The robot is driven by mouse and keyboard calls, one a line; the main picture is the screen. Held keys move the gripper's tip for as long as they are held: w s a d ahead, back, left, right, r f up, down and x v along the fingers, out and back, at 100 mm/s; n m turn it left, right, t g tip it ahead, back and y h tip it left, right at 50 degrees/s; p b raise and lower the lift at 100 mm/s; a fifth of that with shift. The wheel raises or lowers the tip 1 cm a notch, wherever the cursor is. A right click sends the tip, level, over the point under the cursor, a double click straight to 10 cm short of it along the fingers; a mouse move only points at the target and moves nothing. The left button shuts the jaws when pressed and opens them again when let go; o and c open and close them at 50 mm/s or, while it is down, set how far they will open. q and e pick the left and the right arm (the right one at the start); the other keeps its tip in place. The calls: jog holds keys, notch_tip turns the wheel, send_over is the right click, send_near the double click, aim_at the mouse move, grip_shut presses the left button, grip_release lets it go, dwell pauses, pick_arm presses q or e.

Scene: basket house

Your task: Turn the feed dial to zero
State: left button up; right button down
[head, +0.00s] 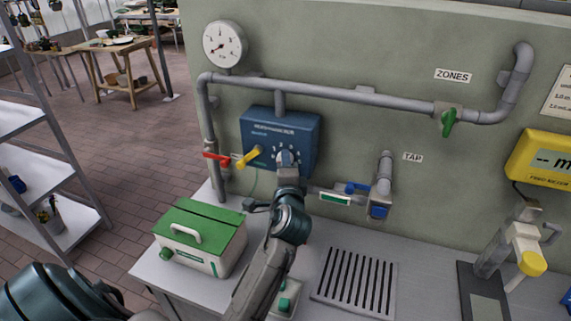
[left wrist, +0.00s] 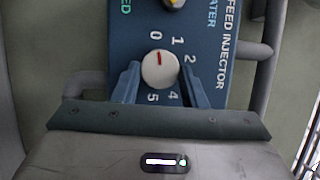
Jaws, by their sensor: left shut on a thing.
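The feed dial is a round white knob (left wrist: 160,72) with a red mark, on the blue feed injector box (head: 256,128) on the wall. In the left wrist view its red mark points up, close to the 0 and left of the 1. My left gripper (head: 287,162) reaches the front of the box. Its two blue fingers also show in the left wrist view (left wrist: 160,84), one on each side of the knob, shut on it. In the head view the gripper hides most of the knob. My right gripper is not in view.
A yellow lever (head: 248,157) and a red lever (head: 215,156) are left of the dial. Grey pipes run above the box. A green-lidded case (head: 202,232) stands on the counter at left, and a slotted drain (head: 356,281) lies at right.

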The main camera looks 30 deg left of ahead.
pick_arm(q)
jog(key=shift+o, duration=0.2)
jog(key=shift+c, duration=0.2)
jog(key=o, duration=1)
